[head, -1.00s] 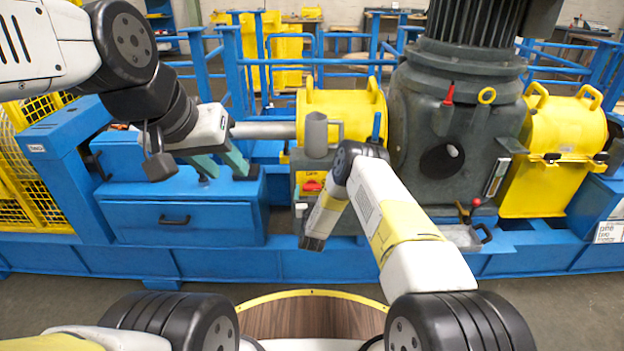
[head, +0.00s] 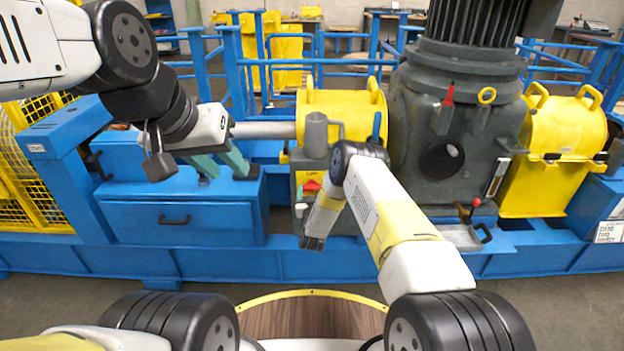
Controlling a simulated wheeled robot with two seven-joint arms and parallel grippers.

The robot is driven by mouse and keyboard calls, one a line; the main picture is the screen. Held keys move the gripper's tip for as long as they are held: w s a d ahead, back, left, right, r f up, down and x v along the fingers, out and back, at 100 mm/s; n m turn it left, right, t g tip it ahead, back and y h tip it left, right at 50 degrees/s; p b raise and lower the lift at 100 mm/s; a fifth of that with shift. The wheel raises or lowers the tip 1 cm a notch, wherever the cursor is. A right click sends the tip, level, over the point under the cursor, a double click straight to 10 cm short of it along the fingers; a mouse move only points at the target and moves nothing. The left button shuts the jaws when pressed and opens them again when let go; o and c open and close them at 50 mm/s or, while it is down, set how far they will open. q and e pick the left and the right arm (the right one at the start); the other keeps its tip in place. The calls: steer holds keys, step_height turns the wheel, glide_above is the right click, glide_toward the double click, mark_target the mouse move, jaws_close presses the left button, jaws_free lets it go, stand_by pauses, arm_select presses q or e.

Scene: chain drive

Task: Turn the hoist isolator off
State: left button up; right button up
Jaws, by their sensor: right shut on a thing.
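The hoist isolator is a red handle (head: 311,186) on a yellow plate, on the front of a grey box left of the big dark motor housing. My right arm reaches in front of it, and its wrist covers the plate's lower right side. My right gripper (head: 317,193) is at the isolator and shut on the red handle; its fingers are mostly hidden behind my own wrist. My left gripper (head: 222,165) has teal fingers spread apart and empty, above the blue cabinet on the left, away from the isolator.
A grey cylinder (head: 316,135) stands above the isolator box. The dark motor housing (head: 440,130) is to the right, with a small red-knobbed lever (head: 475,205) low on its right. Yellow covers (head: 553,150) and blue railings stand around. A round wooden top (head: 310,315) lies in front.

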steer(key=n, duration=0.4)
steer(key=shift+a, duration=0.15)
steer(key=n, duration=0.4)
steer(key=shift+n, duration=0.3)
steer(key=n, duration=0.4)
steer(key=shift+n, duration=2.1)
steer(key=shift+f, duration=0.1)
steer(key=o, duration=1.4)
steer(key=shift+c, duration=0.2)
